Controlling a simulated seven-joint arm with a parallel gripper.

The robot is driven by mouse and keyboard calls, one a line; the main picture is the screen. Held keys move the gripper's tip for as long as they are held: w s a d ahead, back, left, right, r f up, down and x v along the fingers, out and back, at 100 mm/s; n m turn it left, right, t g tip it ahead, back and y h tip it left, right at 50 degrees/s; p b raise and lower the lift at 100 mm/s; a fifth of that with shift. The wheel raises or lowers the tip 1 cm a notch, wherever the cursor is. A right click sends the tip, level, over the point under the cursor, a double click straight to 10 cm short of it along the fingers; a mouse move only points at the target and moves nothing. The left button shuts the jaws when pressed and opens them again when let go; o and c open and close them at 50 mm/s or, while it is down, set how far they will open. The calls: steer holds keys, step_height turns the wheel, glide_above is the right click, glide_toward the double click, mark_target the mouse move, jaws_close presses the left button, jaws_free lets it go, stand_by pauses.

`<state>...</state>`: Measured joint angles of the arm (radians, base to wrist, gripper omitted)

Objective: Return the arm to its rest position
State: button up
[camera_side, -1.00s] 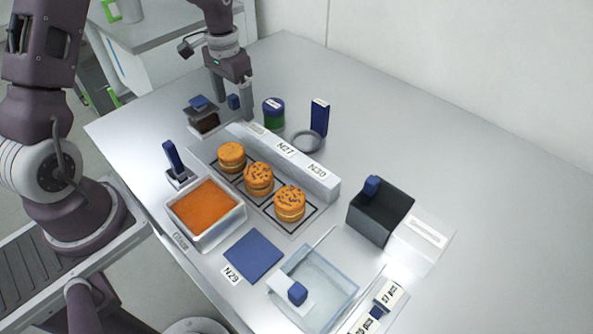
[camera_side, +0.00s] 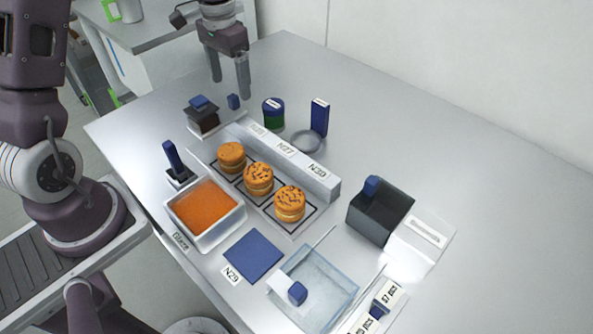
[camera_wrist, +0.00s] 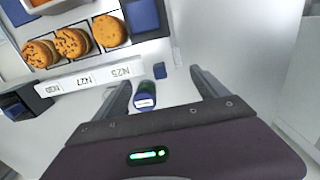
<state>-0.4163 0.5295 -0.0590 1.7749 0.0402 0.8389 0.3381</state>
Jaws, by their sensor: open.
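My gripper (camera_side: 229,77) is open and empty, above the far left part of the table in the side view. In the wrist view my gripper (camera_wrist: 163,88) has its two fingers well apart. Below it there, a green jar with a blue lid (camera_wrist: 145,97) and a small blue block (camera_wrist: 159,71) show between the fingers, apart from them. In the side view the jar (camera_side: 273,112) stands upright, and the blue block (camera_side: 233,101) belongs beside a dark box with a blue-knobbed lid (camera_side: 203,116).
Several filled round cookies (camera_side: 259,178) sit on a marked tray beside a labelled white block (camera_side: 288,152). An orange-filled bin (camera_side: 241,221), blue mat (camera_side: 253,255), clear tray (camera_side: 343,303) and black bin (camera_side: 362,222) stand nearer. The right back of the table is clear.

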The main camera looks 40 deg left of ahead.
steer(key=shift+r, duration=0.55)
steer(key=shift+d+r, duration=0.15)
steer(key=shift+r, duration=0.05)
steer(key=s+d+r+t, duration=0.1)
steer(key=s+d+r, duration=0.35)
steer(key=r, duration=0.25)
steer(key=s+d+r+t, duration=0.2)
steer(key=s+d, duration=0.3)
steer(key=s, duration=0.4)
steer(key=s+d+r+t, duration=0.2)
steer(key=s+d, duration=0.3)
steer(key=s, duration=0.5)
steer(key=shift+r+t, duration=0.3)
steer(key=shift+r, duration=0.5)
